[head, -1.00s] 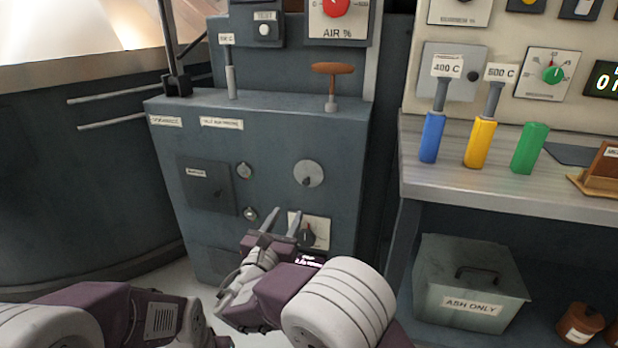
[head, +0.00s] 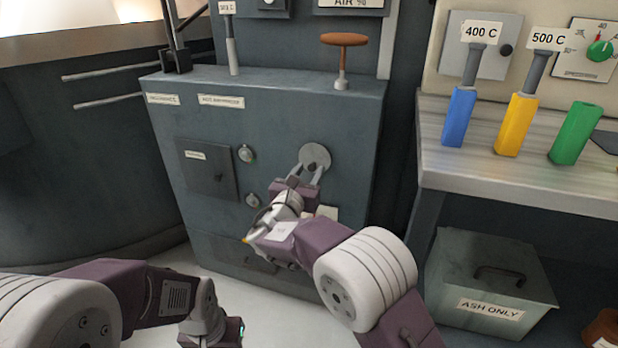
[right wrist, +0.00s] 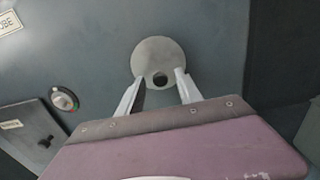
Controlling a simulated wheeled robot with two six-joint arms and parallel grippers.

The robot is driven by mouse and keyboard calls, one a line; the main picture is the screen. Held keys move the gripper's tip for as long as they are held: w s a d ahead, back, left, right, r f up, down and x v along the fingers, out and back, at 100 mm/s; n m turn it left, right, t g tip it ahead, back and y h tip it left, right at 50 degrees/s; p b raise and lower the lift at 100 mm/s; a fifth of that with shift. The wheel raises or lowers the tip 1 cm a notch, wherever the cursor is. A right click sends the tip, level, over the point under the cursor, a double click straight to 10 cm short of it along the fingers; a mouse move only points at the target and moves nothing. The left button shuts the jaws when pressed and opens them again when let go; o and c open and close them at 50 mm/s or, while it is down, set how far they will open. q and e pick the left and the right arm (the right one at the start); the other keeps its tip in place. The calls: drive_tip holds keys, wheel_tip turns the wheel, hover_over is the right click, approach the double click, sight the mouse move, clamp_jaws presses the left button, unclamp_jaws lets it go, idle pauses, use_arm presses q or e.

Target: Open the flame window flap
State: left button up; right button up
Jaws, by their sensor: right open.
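The flame window flap looks to be the round grey disc (head: 314,155) on the front of the blue-grey cabinet. It lies flat against the panel and has a small dark knob low on its face. In the right wrist view the disc (right wrist: 157,50) is straight ahead, with the dark knob between the finger lines. My right gripper (head: 309,174) is open and empty, its two fingertips at the lower part of the disc, one on each side of the knob. I cannot tell whether they touch it. My left arm is at the lower left; its fingers are out of frame.
A square hatch (head: 208,170) and two small round fittings are left of the disc. An orange T-handle (head: 343,45) stands on the cabinet top.

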drive_tip(key=shift+w, duration=0.1)
clamp_jaws()
idle(1.4)
